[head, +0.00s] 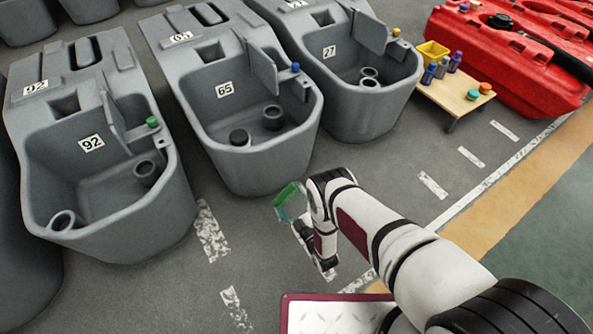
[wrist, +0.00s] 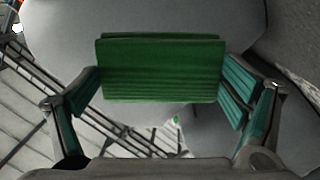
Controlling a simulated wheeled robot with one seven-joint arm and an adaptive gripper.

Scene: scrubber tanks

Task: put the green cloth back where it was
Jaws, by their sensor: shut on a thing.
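The green cloth (wrist: 160,70) looks like a folded, ribbed block in the wrist view. My gripper (wrist: 160,82) is shut on it, with one finger at its left edge and one at its right edge. In the head view my gripper (head: 289,203) is above the grey floor, in front of the grey tank marked 65 (head: 225,150). The cloth is hard to tell from the green finger parts there. To the left stands the tank marked 92 (head: 70,120), and to the right the tank marked 27 (head: 345,120).
A small wooden table (head: 455,98) at the upper right bears a yellow bin (head: 432,51), bottles and round lids. Red tanks (head: 515,60) lie beyond it. A white, red-edged panel (head: 335,315) is at the bottom. The floor before the tanks is clear.

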